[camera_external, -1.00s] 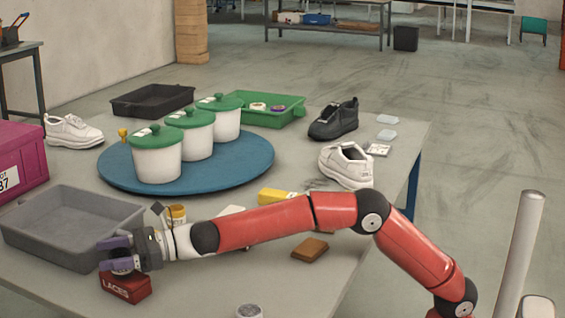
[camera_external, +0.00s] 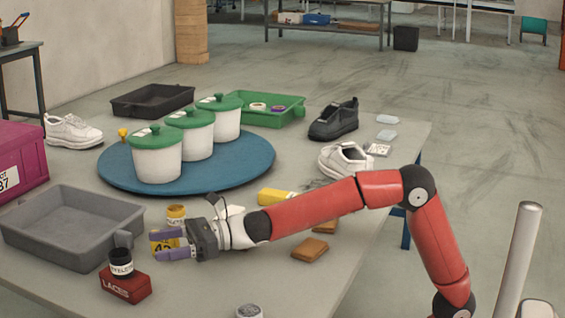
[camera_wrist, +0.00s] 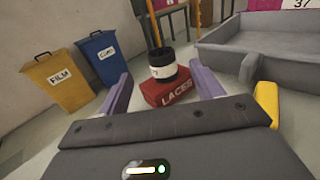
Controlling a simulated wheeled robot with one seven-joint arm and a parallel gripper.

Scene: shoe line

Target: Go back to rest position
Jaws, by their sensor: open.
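My gripper (camera_external: 172,247) is open, with its purple fingers apart and nothing between them. It hovers over the table to the right of the red laces box (camera_external: 126,286). A small black jar with a white label (camera_external: 121,264) stands on top of that box. In the wrist view the jar (camera_wrist: 163,71) and the laces box (camera_wrist: 172,92) show ahead, beyond the two fingertips (camera_wrist: 160,90). Behind my fingers in the external view is a yellow item with a number on it, partly hidden.
A grey tray (camera_external: 40,243) lies left of my gripper. A blue round turntable (camera_external: 240,170) carries white pots with green lids (camera_external: 157,160). A brown block (camera_external: 310,249) lies near my arm. Shoes stand at the back (camera_external: 334,120). A yellow bin (camera_wrist: 58,82) and a blue bin (camera_wrist: 102,58) stand on the floor.

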